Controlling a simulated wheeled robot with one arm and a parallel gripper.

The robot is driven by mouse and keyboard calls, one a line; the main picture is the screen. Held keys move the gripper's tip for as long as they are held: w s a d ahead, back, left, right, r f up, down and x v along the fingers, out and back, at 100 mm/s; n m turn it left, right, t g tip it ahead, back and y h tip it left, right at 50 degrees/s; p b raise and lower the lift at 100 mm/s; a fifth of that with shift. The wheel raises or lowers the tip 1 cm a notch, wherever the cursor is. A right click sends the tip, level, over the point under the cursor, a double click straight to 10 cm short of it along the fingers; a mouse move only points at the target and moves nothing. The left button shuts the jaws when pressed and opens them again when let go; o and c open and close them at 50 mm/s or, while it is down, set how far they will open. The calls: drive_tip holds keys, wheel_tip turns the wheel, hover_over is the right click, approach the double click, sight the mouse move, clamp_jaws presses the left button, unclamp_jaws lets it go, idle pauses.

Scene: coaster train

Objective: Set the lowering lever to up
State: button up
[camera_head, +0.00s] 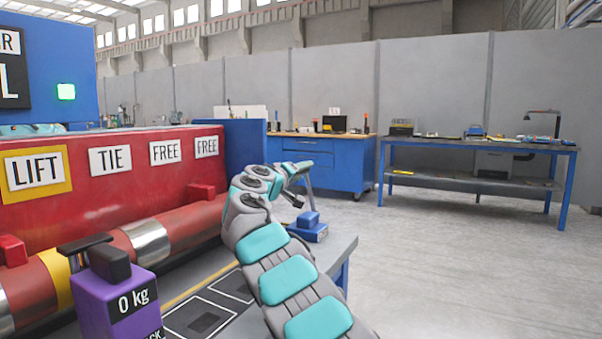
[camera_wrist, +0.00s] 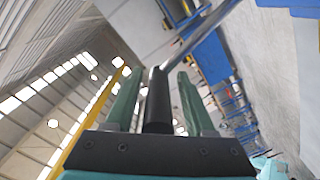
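In the wrist view, a lever with a black grip (camera_wrist: 158,103) and a thin metal rod (camera_wrist: 204,32) runs up and to the right from between my fingers. I cannot tell for sure that it is the lowering lever. My gripper (camera_wrist: 160,80) has its two green fingers on either side of the black grip, with narrow gaps showing on both sides, so it looks open around it. In the head view my arm reaches over the grey table's far corner and hides most of the gripper. No up or down mark is readable.
A red panel with LIFT (camera_head: 36,170), TIE (camera_head: 110,159) and FREE labels stands at the left. A purple 0 kg block (camera_head: 96,298) is at the near left. Workbenches (camera_head: 478,150) stand behind, with clear floor at right.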

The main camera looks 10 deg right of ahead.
drive_tip(key=shift+a, duration=0.15)
drive_tip(key=shift+b+v, duration=1.05)
drive_tip(key=shift+v, duration=2.8)
